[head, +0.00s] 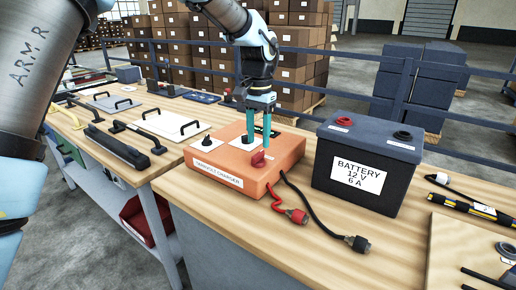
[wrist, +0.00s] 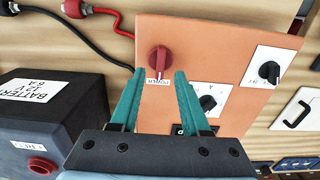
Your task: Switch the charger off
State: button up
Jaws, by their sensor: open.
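The orange charger (head: 225,184) stands on the wooden bench, with a label on its front side. It fills the middle of the wrist view (wrist: 200,40). Its red power knob (wrist: 160,60) sits on the top face, with a "POWER" label beside it; in the head view the red knob (head: 258,159) is near the front right corner. Two black knobs on white plates, one near (wrist: 207,102) and one farther (wrist: 269,71), are on the same face. My gripper (wrist: 159,72) is open above the charger, its teal fingers pointing toward the red knob with nothing between them. Contact cannot be told.
A dark battery (head: 368,165) labelled 12 V, 6 A stands right of the charger. A red clamp (head: 297,215) and a black clamp (head: 358,243) lie on the bench in front, on cables from the charger. Panels with handles (head: 170,124) lie to the left.

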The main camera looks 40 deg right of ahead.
aim_at(258, 153)
jog(key=shift+f+p, duration=0.4)
jog(key=shift+f, duration=1.9)
grip_shut()
